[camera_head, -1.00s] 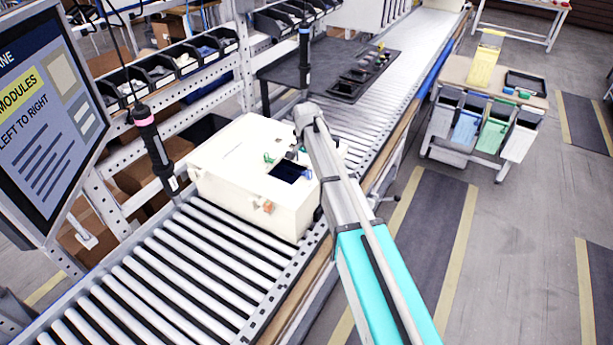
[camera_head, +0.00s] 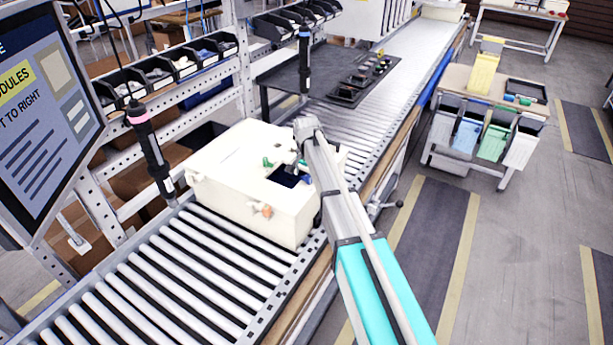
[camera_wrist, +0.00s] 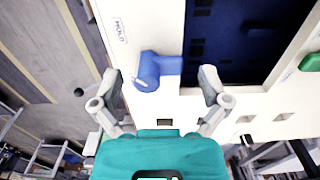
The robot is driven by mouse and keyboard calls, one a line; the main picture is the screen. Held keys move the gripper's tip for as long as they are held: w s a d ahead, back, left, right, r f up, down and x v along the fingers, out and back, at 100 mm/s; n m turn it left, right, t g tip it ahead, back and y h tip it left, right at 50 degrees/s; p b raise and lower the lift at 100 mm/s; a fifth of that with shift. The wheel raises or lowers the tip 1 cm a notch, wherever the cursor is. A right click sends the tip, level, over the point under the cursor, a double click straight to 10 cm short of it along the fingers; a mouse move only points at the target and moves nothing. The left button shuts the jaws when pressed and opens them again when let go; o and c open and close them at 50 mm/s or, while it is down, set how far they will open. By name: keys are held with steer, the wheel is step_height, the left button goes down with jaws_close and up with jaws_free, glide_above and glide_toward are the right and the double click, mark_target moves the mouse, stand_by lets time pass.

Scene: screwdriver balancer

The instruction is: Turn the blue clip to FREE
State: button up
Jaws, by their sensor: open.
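The blue clip (camera_wrist: 150,70) sits on the white box's face beside the dark blue opening (camera_wrist: 235,45) in the wrist view. Its rounded part is at left and a flat part reaches right to the opening's edge. A HOLD label (camera_wrist: 119,30) is printed above and left of it; no FREE label is readable. My gripper (camera_wrist: 160,76) is open, one fingertip on each side of the clip, with gaps to both. In the head view, my gripper (camera_head: 302,160) is over the right part of the white box (camera_head: 225,180), and my arm partly hides this area.
A green clip (camera_head: 267,162) and an orange clip (camera_head: 264,210) are on the box. The box stands on a roller conveyor (camera_head: 170,270). Hanging tools (camera_head: 150,150) are at its left. A cart with bins (camera_head: 480,130) stands at the right, beyond floor space.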

steer(key=c, duration=1.1)
steer(key=shift+c, duration=0.2)
steer(key=shift+n, duration=0.4)
steer(key=n, duration=0.3)
steer(key=shift+s+n, duration=0.25)
steer(key=shift+n, duration=0.05)
steer(key=n, duration=0.4)
steer(key=shift+s+n, duration=0.2)
steer(key=shift+n, duration=0.1)
steer(key=n, duration=0.4)
steer(key=shift+s, duration=0.15)
steer(key=n, duration=0.4)
steer(key=shift+s+d+n, duration=0.15)
steer(key=shift+d+n, duration=0.1)
steer(key=shift+n, duration=0.15)
